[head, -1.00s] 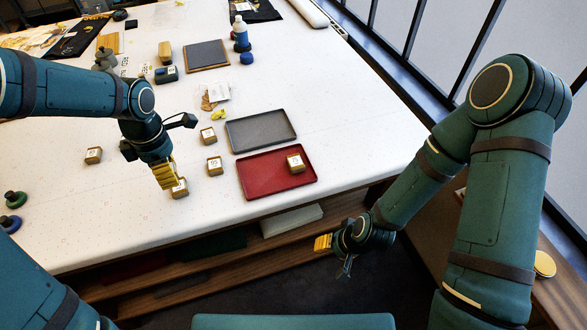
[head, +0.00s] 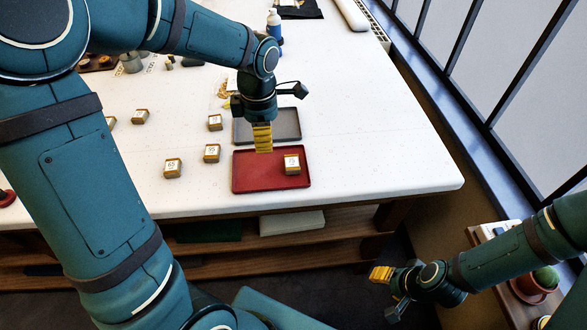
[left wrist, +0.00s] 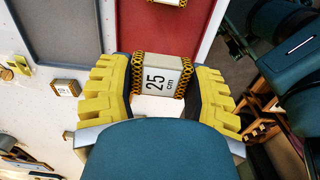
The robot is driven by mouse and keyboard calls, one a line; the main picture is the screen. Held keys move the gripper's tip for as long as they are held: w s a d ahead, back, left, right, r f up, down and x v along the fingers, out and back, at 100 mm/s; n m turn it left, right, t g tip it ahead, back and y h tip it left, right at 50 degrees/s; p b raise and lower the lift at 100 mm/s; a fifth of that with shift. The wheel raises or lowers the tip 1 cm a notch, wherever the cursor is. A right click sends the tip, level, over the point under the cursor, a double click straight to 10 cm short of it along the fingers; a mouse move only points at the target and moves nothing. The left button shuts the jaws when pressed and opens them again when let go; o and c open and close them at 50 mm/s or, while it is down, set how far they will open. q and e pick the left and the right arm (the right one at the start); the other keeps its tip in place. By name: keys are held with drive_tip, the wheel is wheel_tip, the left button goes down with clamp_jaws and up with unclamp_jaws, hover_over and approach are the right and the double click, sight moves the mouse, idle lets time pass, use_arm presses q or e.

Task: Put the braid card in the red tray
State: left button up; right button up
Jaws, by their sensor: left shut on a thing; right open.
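In the left wrist view a small braid card (left wrist: 160,78) marked "25 cm", pale with dark-and-gold braid at both sides, sits between the yellow fingers of my left gripper (left wrist: 160,90). My left gripper (head: 263,140) is shut on it and points down over the back of the red tray (head: 245,178); in the head view the fingers hide the card. The red tray (left wrist: 165,35) lies beyond the held card in the left wrist view. A similar card (head: 292,164) lies at the tray's right side. My right gripper (head: 382,280) is open and empty, low beyond the table's front.
A grey tray (head: 290,122) lies behind the red one. Several similar cards, such as the near one (head: 172,167) and the one beside it (head: 212,153), lie left of the trays. A blue bottle (head: 274,30) stands farther back. The white table right of the trays is clear.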

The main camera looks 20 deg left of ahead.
use_arm(q)
drive_tip(key=shift+w+d, duration=0.15)
drive_tip(key=shift+d, duration=0.1)
drive_tip(key=shift+d+f, duration=0.15)
drive_tip(key=shift+f, duration=0.25)
drive_tip(key=b, duration=0.2)
hover_over(270, 169)
wheel_tip(270, 169, down, 6)
drive_tip(key=shift+f, duration=0.1)
drive_tip(key=shift+w+f, duration=0.1)
drive_tip(key=shift+f, duration=1.45)
use_arm(e)
drive_tip(key=shift+s+d+f, duration=0.1)
drive_tip(key=shift+d+f, duration=0.05)
drive_tip(key=shift+f, duration=0.4)
drive_tip(key=shift+s+d+f, duration=0.1)
drive_tip(key=shift+f, duration=0.45)
use_arm(q)
drive_tip(key=shift+f, duration=0.1)
drive_tip(key=o, duration=0.9)
use_arm(e)
drive_tip(key=shift+f, duration=0.15)
